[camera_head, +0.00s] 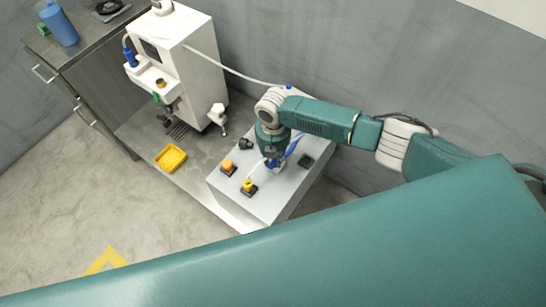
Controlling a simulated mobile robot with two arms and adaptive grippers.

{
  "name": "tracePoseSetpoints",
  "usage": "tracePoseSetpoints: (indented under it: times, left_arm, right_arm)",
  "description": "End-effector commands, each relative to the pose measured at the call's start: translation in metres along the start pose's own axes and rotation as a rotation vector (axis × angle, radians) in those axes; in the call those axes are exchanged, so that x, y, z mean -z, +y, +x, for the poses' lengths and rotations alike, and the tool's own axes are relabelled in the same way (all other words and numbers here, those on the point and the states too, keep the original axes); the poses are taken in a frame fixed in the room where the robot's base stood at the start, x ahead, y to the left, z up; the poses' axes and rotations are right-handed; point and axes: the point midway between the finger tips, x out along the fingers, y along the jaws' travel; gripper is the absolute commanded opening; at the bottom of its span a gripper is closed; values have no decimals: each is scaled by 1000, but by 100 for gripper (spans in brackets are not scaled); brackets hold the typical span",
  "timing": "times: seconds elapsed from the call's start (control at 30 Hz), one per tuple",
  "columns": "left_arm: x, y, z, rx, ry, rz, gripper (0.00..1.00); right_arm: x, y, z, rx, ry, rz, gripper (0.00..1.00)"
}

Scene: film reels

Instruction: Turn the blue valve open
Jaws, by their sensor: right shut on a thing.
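My right gripper (272,164) points down over the top of a light grey box and is shut on the blue valve (294,144). Part of the valve's blue handle shows beside the gripper, and the rest is hidden behind the gripper and wrist. The handle's exact angle cannot be made out. My left gripper is not in view.
On the same grey box (248,210) are an orange button (227,166), a yellow-topped knob (248,185) and a dark square piece (306,160). A white machine (192,62) stands behind, with a yellow tray (171,158) on the floor. A counter (80,58) is at left.

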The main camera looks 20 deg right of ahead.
Motion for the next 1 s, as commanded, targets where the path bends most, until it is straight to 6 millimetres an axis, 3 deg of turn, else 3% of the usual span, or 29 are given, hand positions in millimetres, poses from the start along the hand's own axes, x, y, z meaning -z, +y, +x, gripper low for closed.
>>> tracePoseSetpoints:
  times: [0.57,0.6,0.7,1.0]
  left_arm:
    - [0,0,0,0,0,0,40]
    - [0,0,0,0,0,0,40]
    - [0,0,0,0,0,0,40]
    - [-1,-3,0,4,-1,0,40]
  right_arm:
    - [0,1,-1,-2,-1,-35,0]
    - [0,1,-1,-2,-1,-34,26]
    - [0,0,-1,-2,-1,-34,42]
    - [0,0,-2,-1,0,-33,42]
